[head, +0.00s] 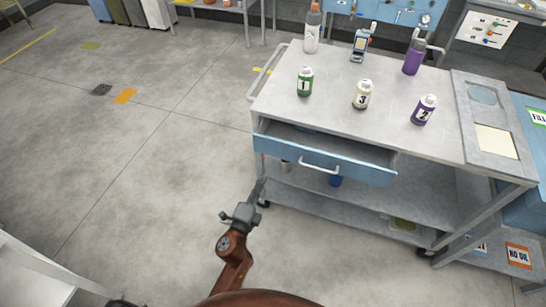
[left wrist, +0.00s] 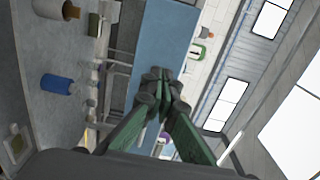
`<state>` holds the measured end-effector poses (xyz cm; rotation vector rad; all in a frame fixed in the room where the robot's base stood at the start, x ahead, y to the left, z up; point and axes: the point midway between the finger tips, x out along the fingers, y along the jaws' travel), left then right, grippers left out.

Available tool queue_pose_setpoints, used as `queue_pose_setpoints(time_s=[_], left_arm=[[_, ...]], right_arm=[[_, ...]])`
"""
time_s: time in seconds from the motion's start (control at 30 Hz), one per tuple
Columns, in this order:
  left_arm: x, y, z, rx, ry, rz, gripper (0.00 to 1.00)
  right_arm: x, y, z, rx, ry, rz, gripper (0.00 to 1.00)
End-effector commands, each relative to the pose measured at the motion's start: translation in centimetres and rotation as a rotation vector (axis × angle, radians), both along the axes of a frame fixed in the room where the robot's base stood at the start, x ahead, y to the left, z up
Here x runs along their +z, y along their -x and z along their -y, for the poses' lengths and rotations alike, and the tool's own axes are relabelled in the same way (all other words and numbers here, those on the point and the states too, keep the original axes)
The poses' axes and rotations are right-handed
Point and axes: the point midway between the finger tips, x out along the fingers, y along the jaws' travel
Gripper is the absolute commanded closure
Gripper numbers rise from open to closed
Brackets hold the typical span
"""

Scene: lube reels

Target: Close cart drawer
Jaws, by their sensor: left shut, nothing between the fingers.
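The grey cart (head: 345,85) has a light-blue drawer (head: 325,160) that stands partly open, pulled out toward me, with a pale bar handle (head: 319,168) on its front. The inside of the drawer shows as a dark gap under the cart top. My left gripper (head: 259,190) is shut and empty, below and left of the drawer front, near the cart's front left leg. In the left wrist view the green fingers (left wrist: 164,90) meet at their tips, in front of a blue panel (left wrist: 165,38) that looks like the drawer front. Whether they touch it I cannot tell. My right gripper is not in view.
Bottles numbered 1 (head: 305,82), 3 (head: 361,95) and 2 (head: 423,110) stand on the cart top. A blue can (head: 336,181) sits on the shelf below. A blue unit (head: 525,195) adjoins on the right. The floor left of the cart is clear.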

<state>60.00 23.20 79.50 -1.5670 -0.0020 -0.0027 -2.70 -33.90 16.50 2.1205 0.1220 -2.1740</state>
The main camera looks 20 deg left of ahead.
Motion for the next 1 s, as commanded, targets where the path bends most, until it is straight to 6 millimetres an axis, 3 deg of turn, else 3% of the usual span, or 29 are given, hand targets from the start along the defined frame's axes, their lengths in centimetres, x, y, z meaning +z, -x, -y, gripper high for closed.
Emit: queue_pose_setpoints(time_s=[0.5, 0.73, 1.0], left_arm=[[-0.2, -10.1, 0.0, 0.000, 0.002, -0.002, 1.00], [-0.1, -12.2, 0.0, 0.000, 0.002, -0.002, 1.00], [-0.1, -12.5, 0.0, 0.001, 0.003, -0.003, 1.00]], right_arm=[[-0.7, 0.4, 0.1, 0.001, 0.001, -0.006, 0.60], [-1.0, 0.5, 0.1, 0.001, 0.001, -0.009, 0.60], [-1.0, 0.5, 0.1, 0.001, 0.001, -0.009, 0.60]])
